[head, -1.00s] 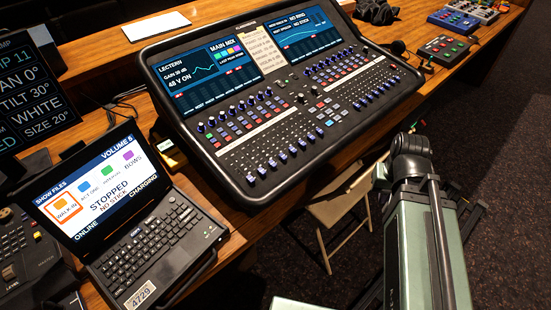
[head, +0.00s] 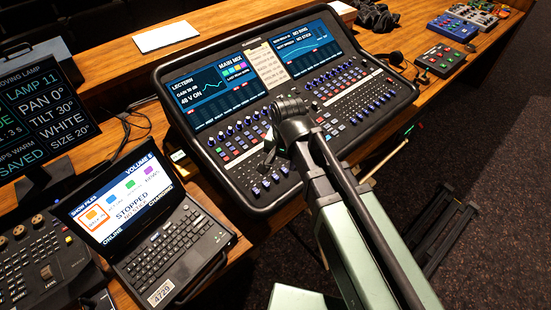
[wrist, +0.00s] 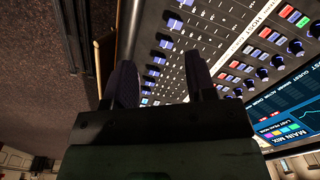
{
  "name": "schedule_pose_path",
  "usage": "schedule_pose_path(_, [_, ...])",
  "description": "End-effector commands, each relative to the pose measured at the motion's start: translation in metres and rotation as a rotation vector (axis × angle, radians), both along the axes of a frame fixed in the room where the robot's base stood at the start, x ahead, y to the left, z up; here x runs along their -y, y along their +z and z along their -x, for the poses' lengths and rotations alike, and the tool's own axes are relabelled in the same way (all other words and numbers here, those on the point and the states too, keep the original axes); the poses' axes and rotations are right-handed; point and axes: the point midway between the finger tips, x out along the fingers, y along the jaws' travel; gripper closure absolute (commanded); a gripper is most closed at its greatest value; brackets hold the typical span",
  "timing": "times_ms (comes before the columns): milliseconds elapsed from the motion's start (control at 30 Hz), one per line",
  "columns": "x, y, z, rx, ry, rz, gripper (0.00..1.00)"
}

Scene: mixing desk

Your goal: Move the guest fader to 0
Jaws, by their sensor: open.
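The mixing console (head: 204,168) lies on the desk, with rows of blue-capped faders along its near edge. The fader panel also fills the upper middle of the wrist view (wrist: 207,35). My gripper (head: 268,160) is over the left part of the console, above the fader area. In the wrist view my gripper (wrist: 162,80) is open, its two dark fingers apart with nothing held. The fingers and gripper body hide some of the caps.
Coloured buttons and blue knobs sit behind the faders, below the console screens (head: 300,45). An open laptop (head: 175,240) stands left of the console. A small button box (head: 440,60) is to its right. Dark carpet (head: 480,200) lies in front of the desk.

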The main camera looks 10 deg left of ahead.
Motion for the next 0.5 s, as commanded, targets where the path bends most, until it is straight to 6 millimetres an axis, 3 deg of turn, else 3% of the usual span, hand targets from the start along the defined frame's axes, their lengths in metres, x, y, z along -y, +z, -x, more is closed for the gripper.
schedule_pose_path(33, [-0.014,0.005,-0.006,-0.001,-0.1,-0.012,0.49])
schedule_pose_path(200, [-0.018,-0.001,-0.014,-0.011,-0.429,-0.047,0.49])
schedule_pose_path(500, [-0.017,-0.011,-0.014,-0.014,-0.499,-0.051,0.49])
